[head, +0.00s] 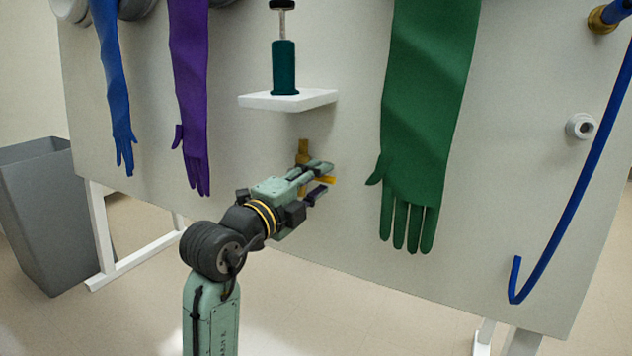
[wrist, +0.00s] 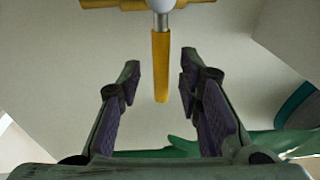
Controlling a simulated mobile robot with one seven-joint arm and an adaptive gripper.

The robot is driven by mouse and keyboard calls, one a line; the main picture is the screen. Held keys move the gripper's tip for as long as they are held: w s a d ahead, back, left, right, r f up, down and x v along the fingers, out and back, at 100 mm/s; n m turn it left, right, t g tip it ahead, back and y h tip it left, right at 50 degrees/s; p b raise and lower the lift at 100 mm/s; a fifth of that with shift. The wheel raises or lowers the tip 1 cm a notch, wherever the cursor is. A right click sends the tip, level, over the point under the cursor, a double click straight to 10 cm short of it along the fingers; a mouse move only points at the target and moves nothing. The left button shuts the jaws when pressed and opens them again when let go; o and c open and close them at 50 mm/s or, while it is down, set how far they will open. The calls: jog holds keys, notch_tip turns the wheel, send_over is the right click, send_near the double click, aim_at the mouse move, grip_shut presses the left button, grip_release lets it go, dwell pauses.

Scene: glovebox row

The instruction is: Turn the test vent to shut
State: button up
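The test vent (head: 303,148) is a yellow fitting on the pale panel, below the small white shelf. Its yellow lever (wrist: 160,62) points down the wrist view from a grey-white hub (wrist: 161,5), with the yellow pipe body (wrist: 130,3) crossing at the top edge. In the head view part of the lever shows at my fingertips. My gripper (head: 321,180) is open. In the wrist view its two dark-padded fingers (wrist: 160,84) stand either side of the lever's end, with a visible gap on each side. Much of the vent is hidden behind my gripper in the head view.
A green glove (head: 425,120) hangs close to the right of my gripper. Purple (head: 190,90) and blue (head: 112,80) gloves hang at left. The white shelf (head: 315,97) with a dark green pump-like cylinder (head: 285,68) is above. A blue hose (head: 590,175) hangs far right.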

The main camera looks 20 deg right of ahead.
jog(key=v, duration=1.2)
dwell(0.3)
